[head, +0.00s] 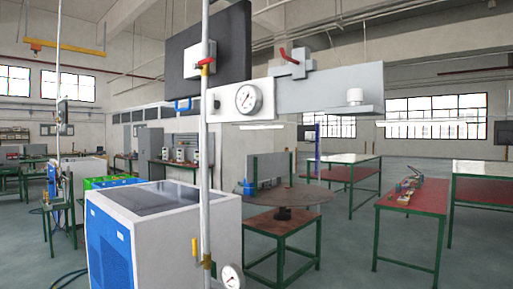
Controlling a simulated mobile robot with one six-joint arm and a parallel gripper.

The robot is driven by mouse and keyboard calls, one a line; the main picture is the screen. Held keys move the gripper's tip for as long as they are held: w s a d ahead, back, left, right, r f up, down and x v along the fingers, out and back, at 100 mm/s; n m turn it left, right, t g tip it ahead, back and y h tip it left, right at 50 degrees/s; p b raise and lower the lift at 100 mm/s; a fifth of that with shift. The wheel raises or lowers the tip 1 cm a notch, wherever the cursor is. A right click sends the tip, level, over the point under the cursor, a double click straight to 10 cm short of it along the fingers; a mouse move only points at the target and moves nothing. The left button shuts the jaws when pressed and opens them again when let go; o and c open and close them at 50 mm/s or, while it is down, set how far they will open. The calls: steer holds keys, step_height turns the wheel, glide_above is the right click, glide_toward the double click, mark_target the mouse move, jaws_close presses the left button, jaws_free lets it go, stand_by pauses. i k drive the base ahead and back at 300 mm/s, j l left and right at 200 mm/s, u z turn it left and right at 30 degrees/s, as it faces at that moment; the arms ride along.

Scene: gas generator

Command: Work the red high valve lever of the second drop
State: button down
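A white vertical drop pipe (205,160) stands close in front of me. A small red valve lever (205,62) sits high on it, above a brass-coloured fitting. A second red lever (287,57) sticks out of a grey block on the grey wall-like panel (325,88) just to the right. A yellow lever (195,246) is low on the near pipe. Another vertical pipe (58,100) with fittings stands far left; I cannot tell its levers apart. Which pipe counts as the second drop is not clear from this view. My gripper is not in view.
A white and blue cabinet (165,225) stands behind the pipe. A round-topped table (285,197) and red-topped benches (414,196) stand right. Floor between the tables is open.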

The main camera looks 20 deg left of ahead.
mark_target(208, 60)
steer(key=k+u, duration=0.1)
steer(key=u, duration=1.1)
